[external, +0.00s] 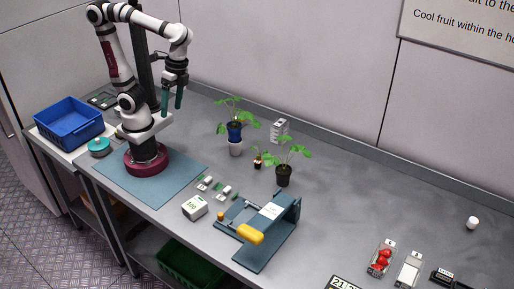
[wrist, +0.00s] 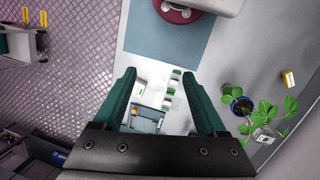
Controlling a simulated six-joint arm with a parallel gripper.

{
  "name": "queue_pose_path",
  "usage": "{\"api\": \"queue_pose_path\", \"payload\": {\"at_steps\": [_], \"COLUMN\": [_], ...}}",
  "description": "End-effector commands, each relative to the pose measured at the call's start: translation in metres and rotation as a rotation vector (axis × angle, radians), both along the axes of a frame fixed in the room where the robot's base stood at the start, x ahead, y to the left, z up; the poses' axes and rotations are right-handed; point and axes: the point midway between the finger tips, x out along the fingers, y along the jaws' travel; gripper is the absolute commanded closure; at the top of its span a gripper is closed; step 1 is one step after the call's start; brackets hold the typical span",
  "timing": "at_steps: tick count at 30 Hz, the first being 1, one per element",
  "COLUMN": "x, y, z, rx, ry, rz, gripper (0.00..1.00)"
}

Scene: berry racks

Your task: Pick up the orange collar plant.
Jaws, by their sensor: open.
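My gripper (external: 172,108) is open and empty, raised above the bench near my base, left of the plants and apart from them. In the wrist view its two green fingers (wrist: 158,78) stand wide apart. Another leafy plant in a black pot (external: 283,179) stands to the right. The wrist view shows a blue-collared plant (wrist: 235,96) at right.
A blue fixture (external: 280,232) with a yellow handle (external: 250,234) stands in front of the plants. A white box (external: 195,207) and small cards lie nearby. A blue bin (external: 69,124) is at left. Bench right of the plants is largely clear.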

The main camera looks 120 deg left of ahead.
Motion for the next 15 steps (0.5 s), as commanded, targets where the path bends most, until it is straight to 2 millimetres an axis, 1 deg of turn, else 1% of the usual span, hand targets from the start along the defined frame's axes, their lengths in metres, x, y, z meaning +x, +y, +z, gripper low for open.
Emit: {"api": "queue_pose_path", "payload": {"at_steps": [1,2,3,5,6,8,9,11,12,14,15], "x": [0.016,0.027,0.042,0.064,0.079,0.101,0.113,0.128,0.135,0.141,0.141], "y": [0.005,0.008,0.014,0.029,0.041,0.066,0.085,0.119,0.143,0.182,0.21], "z": [0.001,0.002,0.004,0.005,0.006,0.005,0.005,0.002,0.0,-0.004,-0.008], "rx": [-0.063,-0.106,-0.167,-0.262,-0.329,-0.436,-0.509,-0.624,-0.705,-0.831,-0.918], "ry": [0.035,0.055,0.082,0.126,0.155,0.198,0.227,0.266,0.294,0.331,0.355], "rz": [0.15,0.252,0.385,0.587,0.72,0.915,1.041,1.218,1.331,1.49,1.587], "gripper": [0.26,0.26,0.26,0.26,0.26,0.26,0.26,0.26,0.26,0.26,0.26]}}
